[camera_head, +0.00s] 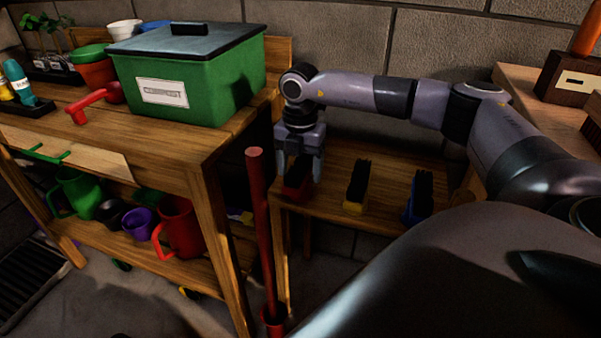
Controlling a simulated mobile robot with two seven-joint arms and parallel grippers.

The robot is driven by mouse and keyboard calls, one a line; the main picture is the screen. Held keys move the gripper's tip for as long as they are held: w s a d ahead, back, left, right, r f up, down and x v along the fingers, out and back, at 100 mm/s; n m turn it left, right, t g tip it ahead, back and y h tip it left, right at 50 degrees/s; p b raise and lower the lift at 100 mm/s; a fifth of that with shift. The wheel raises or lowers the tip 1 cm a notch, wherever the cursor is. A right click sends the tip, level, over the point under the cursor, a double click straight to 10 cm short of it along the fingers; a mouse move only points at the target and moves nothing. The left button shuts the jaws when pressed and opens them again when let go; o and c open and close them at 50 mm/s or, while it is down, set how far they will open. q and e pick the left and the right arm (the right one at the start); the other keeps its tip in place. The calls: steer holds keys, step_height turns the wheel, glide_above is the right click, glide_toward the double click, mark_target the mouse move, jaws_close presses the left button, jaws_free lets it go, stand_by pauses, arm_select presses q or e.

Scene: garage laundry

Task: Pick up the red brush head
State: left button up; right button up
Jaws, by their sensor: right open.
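The red brush head (295,187), a red block with dark bristles on top, rests on the low wooden table in the middle. My right gripper (301,172) points down over it, its fingers apart on either side of the brush head. The fingers and wrist hide part of its top, and I cannot tell whether they touch it. My left gripper is not in view.
A yellow brush head (355,190) and a blue brush head (418,199) stand to the right on the low table (336,217). A red pole (260,215) rises close at its left. The workbench (180,150) bears a green bin (190,85).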

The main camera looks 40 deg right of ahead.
steer(key=shift+f, duration=0.25)
stand_by(0.3)
steer(key=c, duration=1)
